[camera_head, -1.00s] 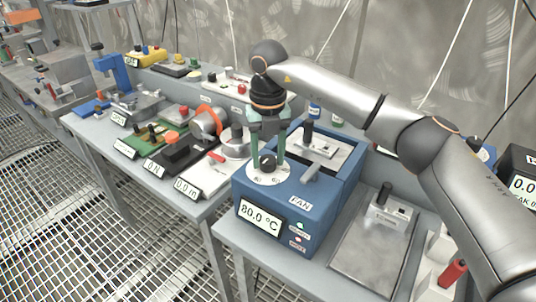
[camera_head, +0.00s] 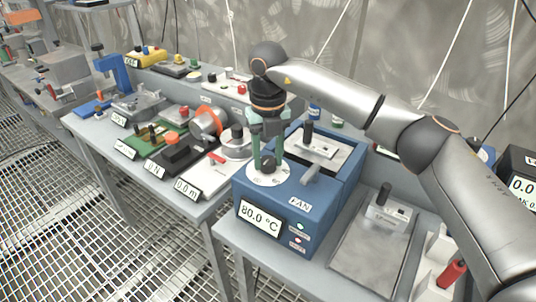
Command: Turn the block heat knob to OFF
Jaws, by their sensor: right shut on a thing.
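The blue heater block unit (camera_head: 272,217) stands on the bench and its display (camera_head: 260,219) reads 80.0 °C. The black block heat knob (camera_head: 268,168) sits on a white round dial (camera_head: 264,179) on the unit's top left. My right gripper (camera_head: 268,160) comes down from above with its green fingers on both sides of the knob, shut on it. The fingers partly cover the knob and dial, and I cannot read the knob's setting. My left gripper is not in view.
A grey lever (camera_head: 311,175) stands close right of the dial, and a metal block with a black handle (camera_head: 308,142) is behind. A metal plate (camera_head: 372,247) lies to the right. Several instruments crowd the bench to the left.

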